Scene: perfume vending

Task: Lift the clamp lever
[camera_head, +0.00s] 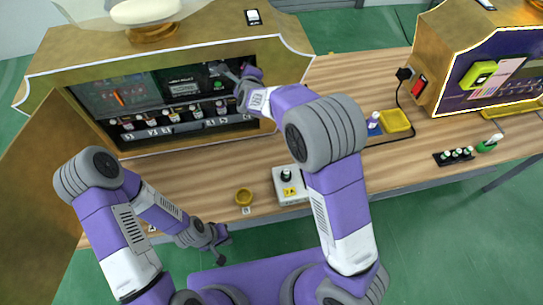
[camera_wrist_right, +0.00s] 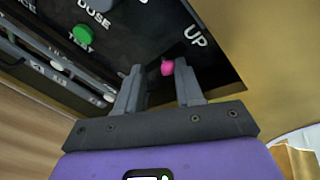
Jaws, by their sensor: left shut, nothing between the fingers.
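A pink knob (camera_wrist_right: 167,67), which looks like the end of the clamp lever, shows on the dark panel just below the white word UP in the right wrist view. My right gripper (camera_wrist_right: 159,70) is open, with the knob in line with the gap between its fingertips, closer to the right finger. I cannot tell whether it touches the knob. In the head view the right arm reaches into the right part of the open cabinet (camera_head: 170,42), and the lever is hidden there. My left gripper (camera_head: 219,246) is shut and empty, low in front of the table.
A green TEST button (camera_wrist_right: 82,34) is on the panel to the left of the lever. Several small bottles (camera_head: 174,115) stand in a row inside the cabinet.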

